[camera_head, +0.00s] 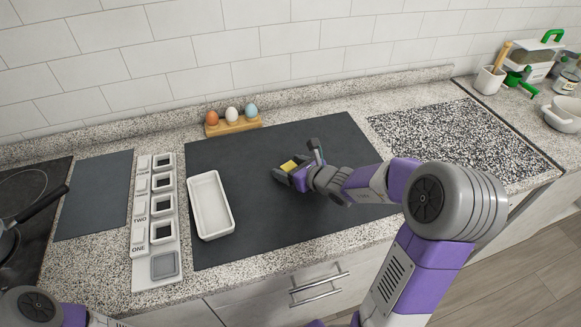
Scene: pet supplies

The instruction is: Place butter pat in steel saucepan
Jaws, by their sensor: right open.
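A small yellow block, the butter pat (289,166), is on or just above the dark mat right of centre. My right gripper (298,163) is open around or right beside it; the fingers hide part of the contact. A pan with a dark handle (42,212), likely the steel saucepan, stands on the black hob at the far left, cut off by the picture edge. Only part of my left arm shows at the bottom left; its gripper is out of view.
A white rectangular dish (210,205) lies on the dark mat (270,230), left of my right gripper. A labelled strip with square cups (141,240) stands further left. Three eggs in a wooden holder (233,125) stand behind. A speckled board (460,140) is at right.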

